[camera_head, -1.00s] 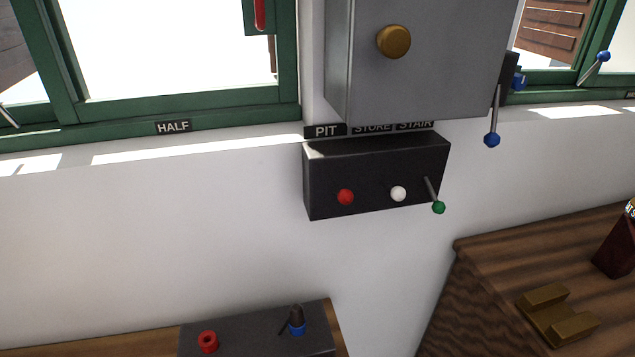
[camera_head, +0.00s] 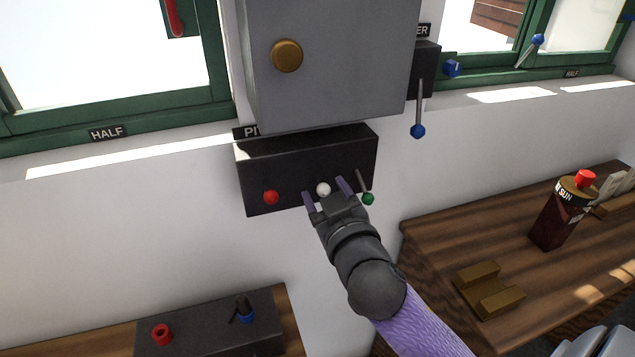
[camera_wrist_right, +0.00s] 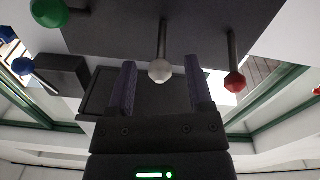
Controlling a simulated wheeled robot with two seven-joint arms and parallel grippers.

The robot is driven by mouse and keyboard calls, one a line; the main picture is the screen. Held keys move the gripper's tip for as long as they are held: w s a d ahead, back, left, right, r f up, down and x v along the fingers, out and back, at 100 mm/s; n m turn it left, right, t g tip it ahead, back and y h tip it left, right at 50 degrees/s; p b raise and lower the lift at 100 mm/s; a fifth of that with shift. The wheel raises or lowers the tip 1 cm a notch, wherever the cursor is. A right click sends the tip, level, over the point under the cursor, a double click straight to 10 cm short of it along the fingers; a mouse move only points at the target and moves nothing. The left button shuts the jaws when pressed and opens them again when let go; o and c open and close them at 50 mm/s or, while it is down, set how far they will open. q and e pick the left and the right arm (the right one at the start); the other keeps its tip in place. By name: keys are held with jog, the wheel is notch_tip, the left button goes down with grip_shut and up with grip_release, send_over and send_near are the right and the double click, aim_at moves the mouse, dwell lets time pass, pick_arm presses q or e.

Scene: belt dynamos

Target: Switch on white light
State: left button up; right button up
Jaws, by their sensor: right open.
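A black switch box (camera_head: 300,160) on the wall carries three levers with round knobs: red (camera_head: 271,197), white (camera_head: 323,189) and green (camera_head: 368,198). My right gripper (camera_head: 326,192) is open at the white knob, with its two fingers on either side of it in the head view. In the right wrist view the white knob (camera_wrist_right: 160,71) is between the open fingers (camera_wrist_right: 161,88), near their tips. Whether a finger touches it I cannot tell. The red knob (camera_wrist_right: 234,82) and green knob (camera_wrist_right: 48,12) lie outside the fingers there. My left gripper is not in view.
A grey cabinet (camera_head: 325,60) with a brass knob (camera_head: 287,55) hangs just above the box. A blue-knobbed lever (camera_head: 418,131) is to its right. A wooden bench (camera_head: 440,238) at right holds a dark red bottle (camera_head: 562,212). A lower control box (camera_head: 205,325) is at left.

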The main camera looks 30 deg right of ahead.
aim_at(325, 192)
jog(key=shift+x, duration=1.6)
grip_shut()
